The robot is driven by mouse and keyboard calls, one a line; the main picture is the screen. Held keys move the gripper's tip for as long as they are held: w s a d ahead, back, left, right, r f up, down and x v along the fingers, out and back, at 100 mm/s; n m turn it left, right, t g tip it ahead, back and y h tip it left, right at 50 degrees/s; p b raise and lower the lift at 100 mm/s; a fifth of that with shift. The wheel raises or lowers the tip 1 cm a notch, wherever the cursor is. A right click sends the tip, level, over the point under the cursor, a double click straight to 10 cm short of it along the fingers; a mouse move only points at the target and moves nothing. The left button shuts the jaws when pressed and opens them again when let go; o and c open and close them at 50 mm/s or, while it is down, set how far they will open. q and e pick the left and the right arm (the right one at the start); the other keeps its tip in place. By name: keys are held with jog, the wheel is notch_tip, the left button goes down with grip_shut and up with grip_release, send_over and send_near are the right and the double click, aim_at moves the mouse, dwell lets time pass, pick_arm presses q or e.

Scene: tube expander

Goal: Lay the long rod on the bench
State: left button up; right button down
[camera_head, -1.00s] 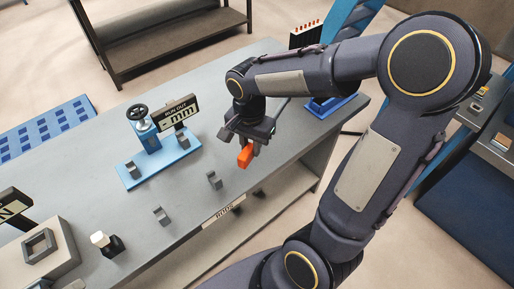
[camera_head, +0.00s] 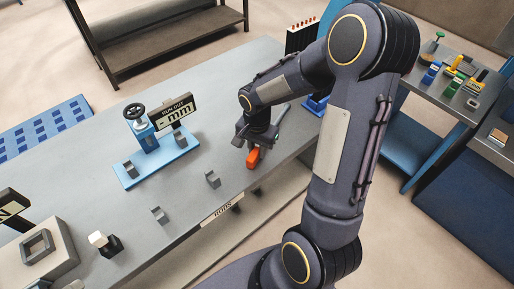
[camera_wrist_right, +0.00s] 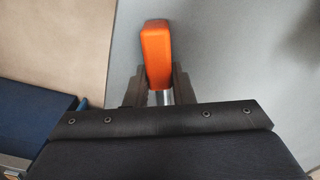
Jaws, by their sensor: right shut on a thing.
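My right gripper (camera_head: 256,150) is low over the front part of the grey bench (camera_head: 110,190). It is shut on the long rod near its orange end (camera_head: 253,158). In the right wrist view the orange end (camera_wrist_right: 156,55) stands out between the fingers, with a short piece of bright metal shaft (camera_wrist_right: 165,97) below it. I cannot tell whether the rod touches the bench. My left gripper is out of view.
Two small grey rests (camera_head: 212,179) (camera_head: 159,215) stand near a front-edge label (camera_head: 222,208). A blue run-out gauge (camera_head: 155,160) with a handwheel stands behind them. A blue stand (camera_head: 317,104) is at the bench's right end. A small black-and-white post (camera_head: 105,244) stands front left.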

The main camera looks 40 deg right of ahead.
jog(key=shift+f, duration=0.1)
jog(key=c, duration=1.3)
grip_release()
jog(key=shift+o, duration=0.2)
jog(key=shift+r, duration=0.25)
notch_tip(320, 180, up, 10)
jog(key=r, duration=0.1)
jog(key=s+a+r+n+t+y, duration=0.2)
jog(key=s+a+n, duration=0.3)
jog(key=s, duration=0.3)
jog(key=s+a+r+n+t+y, duration=0.1)
jog(key=s+a+r+n+t, duration=0.2)
jog(key=s+n, duration=0.3)
jog(key=shift+s+a+t+y+p, duration=0.3)
jog(key=shift+s+a+y+p, duration=0.15)
jog(key=shift+s+a, duration=0.5)
